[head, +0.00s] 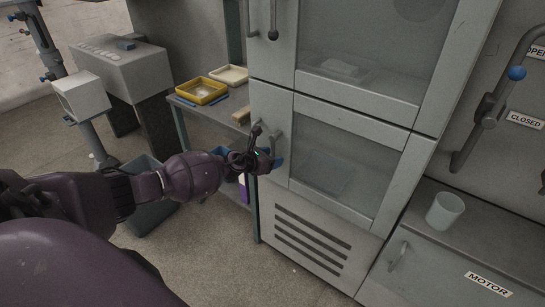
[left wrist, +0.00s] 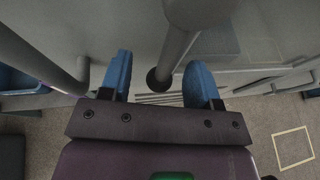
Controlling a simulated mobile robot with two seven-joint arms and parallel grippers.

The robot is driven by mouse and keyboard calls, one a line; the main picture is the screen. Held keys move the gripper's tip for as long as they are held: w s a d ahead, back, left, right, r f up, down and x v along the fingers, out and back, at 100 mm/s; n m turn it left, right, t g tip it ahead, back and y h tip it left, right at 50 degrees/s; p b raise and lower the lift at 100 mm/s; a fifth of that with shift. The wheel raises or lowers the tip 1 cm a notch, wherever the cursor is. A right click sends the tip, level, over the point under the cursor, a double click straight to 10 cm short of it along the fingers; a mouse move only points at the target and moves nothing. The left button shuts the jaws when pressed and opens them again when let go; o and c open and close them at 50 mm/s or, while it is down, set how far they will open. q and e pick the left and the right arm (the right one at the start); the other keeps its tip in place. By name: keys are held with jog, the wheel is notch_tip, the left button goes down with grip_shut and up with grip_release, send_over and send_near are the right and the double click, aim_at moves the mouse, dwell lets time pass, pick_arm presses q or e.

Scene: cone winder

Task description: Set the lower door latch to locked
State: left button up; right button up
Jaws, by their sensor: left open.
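The lower door (head: 345,160) of the grey cabinet is closed and has a window. Its latch is a grey lever that shows best in the left wrist view (left wrist: 175,52), with a dark ball at its end. My left gripper (head: 274,160) is at the left edge of this door. In the left wrist view, its two blue fingers (left wrist: 158,85) are open and stand on either side of the lever's ball end, with gaps visible on both sides. A grey bar handle (left wrist: 76,68) is left of the fingers. In the head view my gripper partly hides the latch. My right gripper is not in view.
The upper door (head: 372,45) is closed, with its own lever and dark knob (head: 272,34). A shelf table with a yellow tray (head: 202,91) stands left of the cabinet. A counter with a white cup (head: 444,211) is at the right.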

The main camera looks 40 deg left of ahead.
pick_arm(q)
jog(key=p+v, duration=0.2)
jog(key=v, duration=0.8)
jog(key=shift+p, duration=0.35)
